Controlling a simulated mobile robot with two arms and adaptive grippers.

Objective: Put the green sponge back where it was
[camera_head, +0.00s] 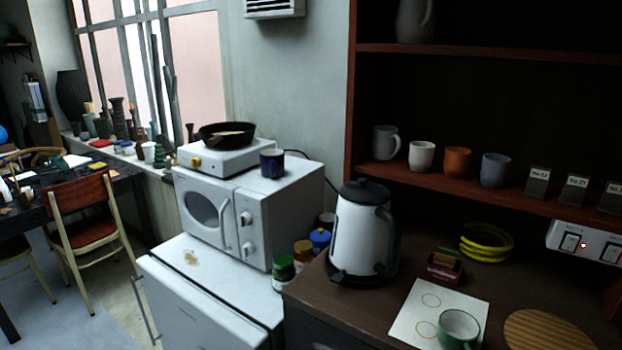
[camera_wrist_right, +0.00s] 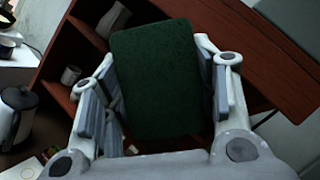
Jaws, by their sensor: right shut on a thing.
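The green sponge (camera_wrist_right: 155,80) fills the middle of the right wrist view, its broad dark green face toward the camera. My right gripper (camera_wrist_right: 158,100) is shut on it, with one finger along each side edge. The sponge is held up in the air, in front of the brown shelf unit (camera_wrist_right: 85,50). Neither gripper shows in the head view. My left gripper is out of sight.
In the head view a kettle (camera_head: 362,230), a small dark-red holder (camera_head: 445,267), yellow rings (camera_head: 486,242), a white sheet (camera_head: 412,318) with a green mug (camera_head: 459,328), and a round wooden board (camera_head: 545,332) occupy the brown counter (camera_head: 400,275). Mugs line the shelf above.

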